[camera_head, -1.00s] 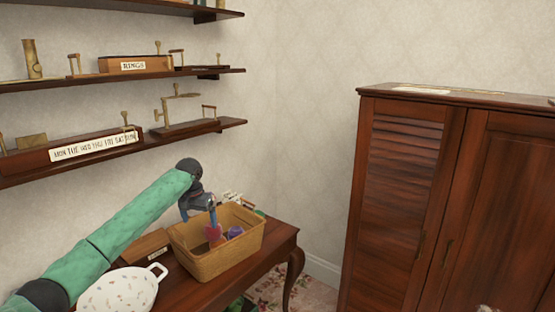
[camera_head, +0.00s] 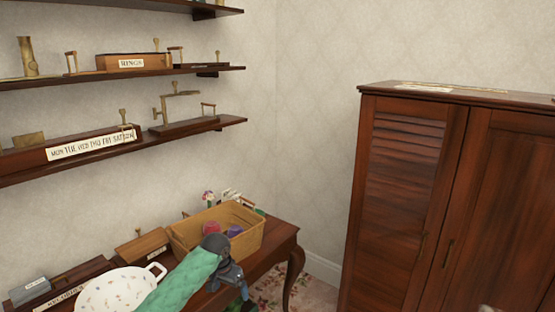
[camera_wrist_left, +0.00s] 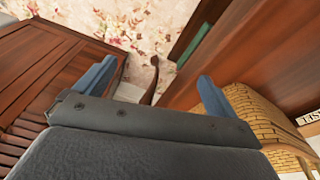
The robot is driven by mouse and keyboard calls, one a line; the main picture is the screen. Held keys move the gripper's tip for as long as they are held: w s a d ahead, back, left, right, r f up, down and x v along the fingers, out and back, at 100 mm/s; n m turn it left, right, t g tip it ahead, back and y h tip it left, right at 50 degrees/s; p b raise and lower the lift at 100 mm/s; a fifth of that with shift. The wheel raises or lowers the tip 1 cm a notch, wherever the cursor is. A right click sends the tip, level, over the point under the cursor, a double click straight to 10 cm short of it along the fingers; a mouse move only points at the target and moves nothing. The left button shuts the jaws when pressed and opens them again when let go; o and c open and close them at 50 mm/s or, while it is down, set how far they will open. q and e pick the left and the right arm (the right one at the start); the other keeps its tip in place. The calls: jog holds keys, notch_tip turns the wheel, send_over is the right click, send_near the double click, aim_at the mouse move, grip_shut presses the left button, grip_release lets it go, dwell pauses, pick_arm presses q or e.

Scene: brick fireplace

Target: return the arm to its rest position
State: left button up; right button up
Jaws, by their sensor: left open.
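My left arm (camera_head: 181,289) comes in from the bottom of the head view, in a green sleeve. My left gripper (camera_head: 243,290) hangs low in front of the table's front edge, beside the basket and outside it. In the left wrist view its two blue fingers (camera_wrist_left: 154,88) stand wide apart with nothing between them. The wicker basket (camera_head: 216,253) stands on the table and holds a red item (camera_head: 211,227) and a purple item (camera_head: 235,231). The basket also shows at the right of the left wrist view (camera_wrist_left: 262,118). My right gripper does not show.
The dark wooden table (camera_head: 277,243) runs along the wall. A white two-handled dish (camera_head: 106,288) and a small labelled box (camera_head: 142,246) lie left of the basket. Wall shelves (camera_head: 178,137) hang above. A tall cabinet (camera_head: 400,190) stands right, beyond floor and a floral rug (camera_head: 268,287).

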pick_arm(q)
jog(key=s+d+f, duration=0.1)
jog(key=s+f, duration=0.2)
jog(key=s, duration=0.5)
jog(key=s+d+f+t+h, duration=0.1)
jog(key=s+d+f, duration=0.1)
jog(key=s+f, duration=0.35)
jog(key=s+d+f, duration=0.1)
jog(key=s, duration=0.8)
jog(key=s+a+r+n+t+y, duration=0.15)
jog(key=s+a, duration=0.35)
jog(key=s, duration=0.7)
jog(key=s+a+n+g+y, duration=0.15)
jog(key=s+a, duration=0.35)
jog(key=s, duration=0.8)
notch_tip(320, 180, down, 20)
jog(key=w+d+h, duration=0.1)
jog(key=w+d, duration=0.1)
jog(key=w, duration=0.1)
jog(key=s+f, duration=0.4)
jog(key=f, duration=0.8)
jog(key=s+f, duration=0.4)
jog(key=f, duration=0.9)
jog(key=shift+d+f+g, duration=0.25)
jog(key=shift+f+g, duration=0.05)
jog(key=shift+g, duration=0.1)
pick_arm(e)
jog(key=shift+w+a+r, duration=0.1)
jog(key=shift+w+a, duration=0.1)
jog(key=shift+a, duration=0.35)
